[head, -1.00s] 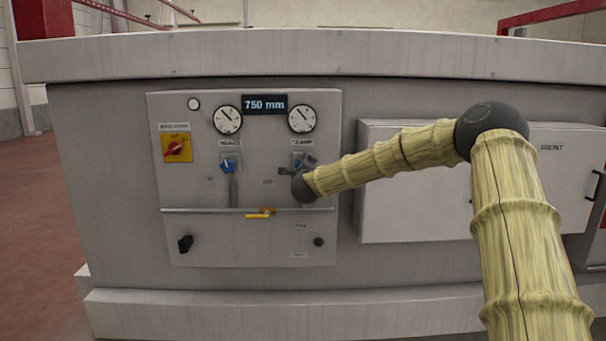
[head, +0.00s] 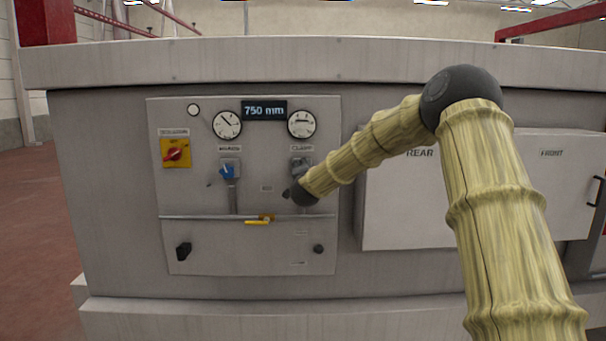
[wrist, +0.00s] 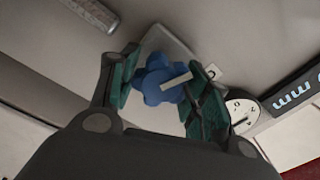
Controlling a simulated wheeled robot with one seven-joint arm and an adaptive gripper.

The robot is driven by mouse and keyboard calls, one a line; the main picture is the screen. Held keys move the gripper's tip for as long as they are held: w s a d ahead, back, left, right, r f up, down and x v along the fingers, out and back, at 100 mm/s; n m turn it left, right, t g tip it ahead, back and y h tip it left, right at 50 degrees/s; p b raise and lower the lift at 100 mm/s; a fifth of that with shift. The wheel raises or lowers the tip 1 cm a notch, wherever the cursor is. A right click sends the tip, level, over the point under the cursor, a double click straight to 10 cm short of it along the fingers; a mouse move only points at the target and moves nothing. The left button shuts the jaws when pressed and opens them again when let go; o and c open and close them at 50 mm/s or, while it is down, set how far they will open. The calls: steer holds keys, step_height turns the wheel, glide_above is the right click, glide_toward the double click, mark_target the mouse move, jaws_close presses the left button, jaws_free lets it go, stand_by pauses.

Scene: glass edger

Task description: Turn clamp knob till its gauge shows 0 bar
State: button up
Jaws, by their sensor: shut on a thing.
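The clamp knob (wrist: 160,80) is blue and lobed with a pale pointer stripe. In the wrist view it sits between the green-padded fingers of my gripper (wrist: 166,84), which is shut on it. In the head view my gripper (head: 299,175) is at the panel just below the clamp gauge, and the dark wrist end hides most of the knob. The clamp gauge (head: 301,124) is a round white dial; its needle looks about level, but its value is too small to read. Part of a gauge (wrist: 240,110) also shows in the wrist view.
A second blue knob (head: 228,172) sits left of my gripper, under another gauge (head: 227,125). A display (head: 264,111) reads 750 mm. A red-and-yellow switch (head: 176,152) is farther left. A rail (head: 200,216) and yellow handle (head: 258,221) run below. Cabinet doors (head: 400,215) are to the right.

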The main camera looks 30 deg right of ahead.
steer(key=n, duration=0.5)
steer(key=shift+w+a+n, duration=0.1)
steer(key=shift+a+n, duration=0.05)
steer(key=shift+n, duration=0.15)
steer(key=n, duration=0.4)
steer(key=shift+f+n, duration=0.1)
steer(key=shift+n, duration=0.3)
steer(key=o, duration=1)
steer(key=shift+o, duration=0.2)
steer(key=v, duration=1.2)
